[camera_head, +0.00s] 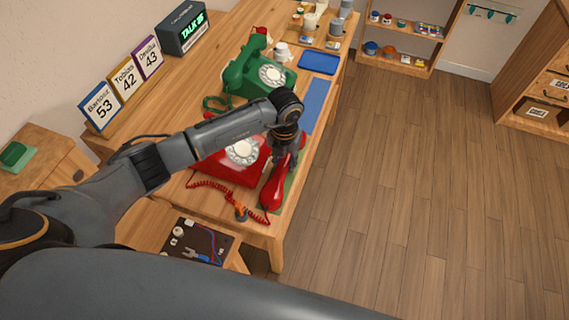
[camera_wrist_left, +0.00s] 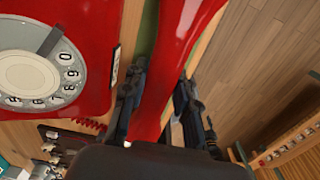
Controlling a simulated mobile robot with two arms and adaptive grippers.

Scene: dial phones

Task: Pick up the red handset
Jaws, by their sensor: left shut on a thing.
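The red handset (camera_head: 275,186) is at the right edge of the table, to the right of the red dial phone (camera_head: 229,168). A green mat (camera_head: 290,182) shows beside it. My left gripper (camera_head: 284,150) comes down over the handset from above and is shut on its middle. In the left wrist view the handset (camera_wrist_left: 176,55) runs between the two fingers of my left gripper (camera_wrist_left: 160,105), with the red phone (camera_wrist_left: 95,60) and its white dial to the left. I cannot tell whether the handset touches the mat. My right gripper is not in view.
A green dial phone (camera_head: 255,75) stands farther back, with a blue mat (camera_head: 316,98) and a blue tray (camera_head: 318,62) near it. A coiled red cord (camera_head: 225,188) lies in front of the red phone. Name cards (camera_head: 125,82) stand at the left. The floor (camera_head: 400,170) to the right is clear.

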